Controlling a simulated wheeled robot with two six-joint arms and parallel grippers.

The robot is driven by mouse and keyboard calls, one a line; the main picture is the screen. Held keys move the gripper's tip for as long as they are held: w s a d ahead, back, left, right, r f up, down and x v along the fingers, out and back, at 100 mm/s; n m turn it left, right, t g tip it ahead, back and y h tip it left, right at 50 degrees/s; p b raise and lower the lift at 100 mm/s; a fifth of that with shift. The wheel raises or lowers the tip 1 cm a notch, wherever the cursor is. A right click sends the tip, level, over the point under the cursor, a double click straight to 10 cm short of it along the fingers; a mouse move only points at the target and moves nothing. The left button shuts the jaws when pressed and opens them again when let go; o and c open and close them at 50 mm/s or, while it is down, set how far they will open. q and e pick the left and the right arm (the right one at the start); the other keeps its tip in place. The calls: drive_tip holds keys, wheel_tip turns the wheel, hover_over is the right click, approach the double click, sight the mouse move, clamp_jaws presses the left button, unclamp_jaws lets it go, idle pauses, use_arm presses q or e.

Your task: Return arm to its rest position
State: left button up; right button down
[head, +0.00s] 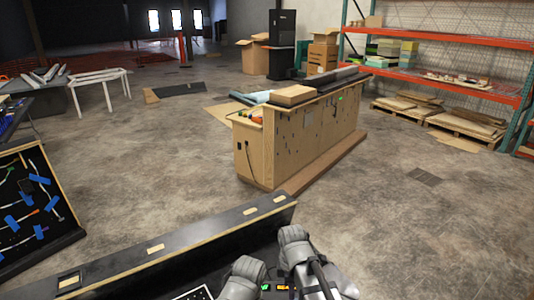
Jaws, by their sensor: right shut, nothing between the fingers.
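My right gripper (292,238) shows at the bottom centre, over the near black console (180,240). It is shut and holds nothing. Its fingertips are small and hard to make out against its grey body. A grey part of my own arms shows just left of it, at the bottom edge. My left gripper cannot be made out. A green light (265,287) and a yellow light (284,287) glow on the console between these grey parts. Much of the console's face is hidden by my arms or lies below the picture.
A raised black ledge with pale inset plates runs along the console's far edge. A black tool board (32,205) stands at the left. A wooden workbench (300,135) stands ahead, with an orange-framed shelf (440,70) behind. Bare concrete floor lies between them.

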drive_tip(key=s+a+m, duration=0.1)
drive_tip(key=s+m, duration=0.9)
drive_tip(key=m, duration=0.3)
drive_tip(key=shift+s+a+h, duration=0.3)
drive_tip(key=shift+s+h, duration=0.05)
drive_tip(key=shift+h, duration=0.05)
